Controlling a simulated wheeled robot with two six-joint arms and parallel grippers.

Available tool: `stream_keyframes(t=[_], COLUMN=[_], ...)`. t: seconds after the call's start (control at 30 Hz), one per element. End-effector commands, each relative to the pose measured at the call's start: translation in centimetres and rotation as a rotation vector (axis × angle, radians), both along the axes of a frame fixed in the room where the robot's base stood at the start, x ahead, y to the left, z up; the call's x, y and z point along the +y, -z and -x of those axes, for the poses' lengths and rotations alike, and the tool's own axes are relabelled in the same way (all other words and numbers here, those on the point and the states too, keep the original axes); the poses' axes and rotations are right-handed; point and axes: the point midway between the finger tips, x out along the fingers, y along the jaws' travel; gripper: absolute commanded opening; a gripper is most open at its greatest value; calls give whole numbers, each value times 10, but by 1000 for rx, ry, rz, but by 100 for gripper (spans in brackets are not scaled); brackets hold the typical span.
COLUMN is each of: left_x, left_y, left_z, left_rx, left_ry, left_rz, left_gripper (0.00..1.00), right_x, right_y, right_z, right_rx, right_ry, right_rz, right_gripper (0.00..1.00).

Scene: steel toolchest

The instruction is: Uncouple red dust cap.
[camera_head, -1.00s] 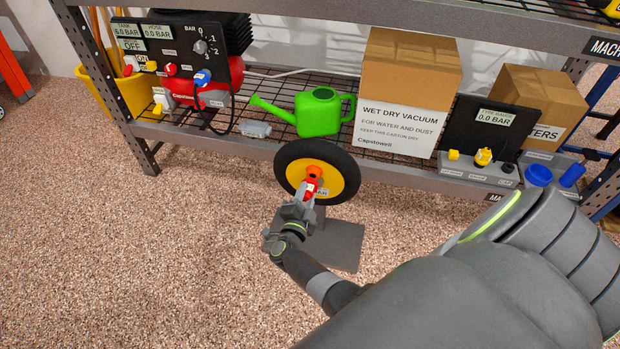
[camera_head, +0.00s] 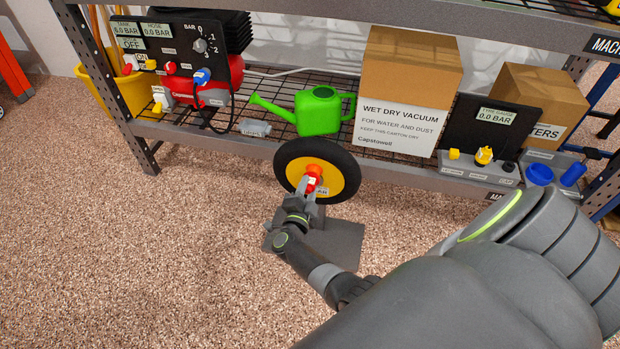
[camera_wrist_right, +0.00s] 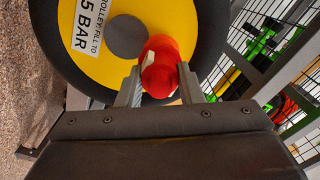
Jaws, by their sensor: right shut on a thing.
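The red dust cap (camera_head: 313,174) sits at the yellow hub (camera_head: 343,178) of the black-tyred wheel (camera_head: 347,157), which stands in front of the shelf. My right gripper (camera_head: 311,187) reaches the cap from below. In the right wrist view the red cap (camera_wrist_right: 160,66) is between the two fingers of my right gripper (camera_wrist_right: 158,85), which are shut on it. Whether the cap is still seated on the wheel is hidden by its own body and the fingers. My left gripper is not in view.
A grey base plate (camera_head: 335,246) lies on the floor under the wheel. The steel shelf behind holds a green watering can (camera_head: 318,112), a vacuum carton (camera_head: 400,125), a compressor panel (camera_head: 165,45) and a gauge station (camera_head: 480,172). The floor at left (camera_head: 120,250) is free.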

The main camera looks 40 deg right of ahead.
Motion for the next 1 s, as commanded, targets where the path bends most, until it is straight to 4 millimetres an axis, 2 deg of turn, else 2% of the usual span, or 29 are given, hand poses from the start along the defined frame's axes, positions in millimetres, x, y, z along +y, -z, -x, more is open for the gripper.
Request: stream_keyframes(t=[0.73, 0.77, 0.93, 1.0], left_x=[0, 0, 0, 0], left_y=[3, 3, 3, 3], left_z=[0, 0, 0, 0], left_rx=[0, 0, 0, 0], left_ry=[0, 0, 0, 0], left_rz=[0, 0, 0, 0], left_gripper=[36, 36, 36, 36], right_x=[-9, -9, -8, -8], right_y=[-1, -1, -1, -1], right_z=[-7, -7, -7, -7], right_rx=[-1, -1, -1, -1], right_ry=[0, 0, 0, 0], right_rz=[2, 2, 2, 1], right_gripper=[4, 36, 58, 59])
